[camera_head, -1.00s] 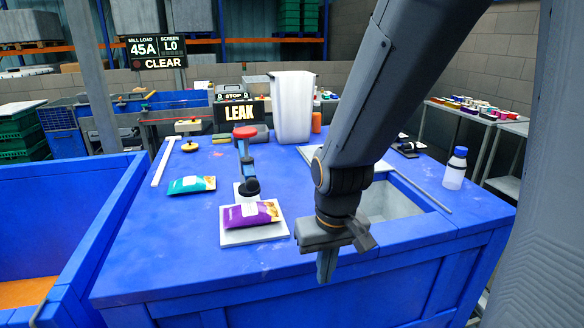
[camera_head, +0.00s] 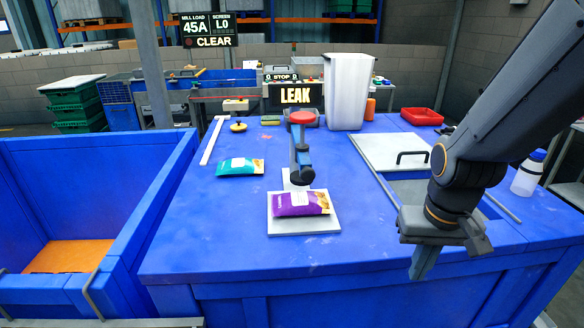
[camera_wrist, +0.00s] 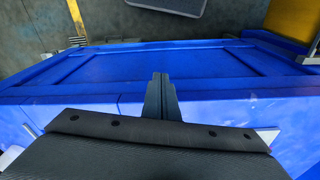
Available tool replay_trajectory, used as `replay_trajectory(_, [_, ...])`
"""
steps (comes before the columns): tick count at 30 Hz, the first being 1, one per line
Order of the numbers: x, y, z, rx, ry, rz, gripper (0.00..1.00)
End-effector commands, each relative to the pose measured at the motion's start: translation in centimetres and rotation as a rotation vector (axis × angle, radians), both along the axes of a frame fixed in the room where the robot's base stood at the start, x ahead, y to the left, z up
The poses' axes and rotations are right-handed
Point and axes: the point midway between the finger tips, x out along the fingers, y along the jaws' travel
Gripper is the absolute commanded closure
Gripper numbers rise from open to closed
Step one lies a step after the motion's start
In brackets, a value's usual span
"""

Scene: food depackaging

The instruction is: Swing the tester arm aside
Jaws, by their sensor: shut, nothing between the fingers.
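The tester arm (camera_head: 300,155) is a dark blue-grey arm with a red round top and a black round foot. The pouch lies on a white plate (camera_head: 305,227). A sign reading LEAK (camera_head: 295,95) stands behind the arm. My gripper (camera_head: 420,272) is shut and empty, pointing down at the table's front edge, to the right of the tester arm and well apart from it. In the wrist view my gripper (camera_wrist: 161,85) shows closed fingers above the blue table side.
A teal pouch (camera_head: 240,167) lies left on the table. A white bin (camera_head: 347,92) and a red tray (camera_head: 422,116) stand at the back. A lid with a black handle (camera_head: 412,156) and a bottle (camera_head: 528,174) are right. A blue crate (camera_head: 150,190) adjoins left. The table's front left is clear.

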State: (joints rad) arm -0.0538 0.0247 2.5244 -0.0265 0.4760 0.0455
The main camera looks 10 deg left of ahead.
Motion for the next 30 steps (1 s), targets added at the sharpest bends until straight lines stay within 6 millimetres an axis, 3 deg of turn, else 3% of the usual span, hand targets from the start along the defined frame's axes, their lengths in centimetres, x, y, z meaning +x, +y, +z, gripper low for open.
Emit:
replay_trajectory(6, [3.7, 7.4, 3.4, -0.076, 0.004, 0.139, 1.00])
replay_trajectory(13, [5.6, 16.8, 9.5, -0.208, -0.053, 0.244, 1.00])
replay_trajectory(21, [4.1, 27.3, 18.2, -0.329, -0.227, 0.279, 1.00])
replay_trajectory(25, [2.6, 30.5, 21.7, -0.351, -0.305, 0.266, 1.00])
replay_trajectory(30, [1.4, 32.5, 24.2, -0.360, -0.363, 0.249, 1.00])
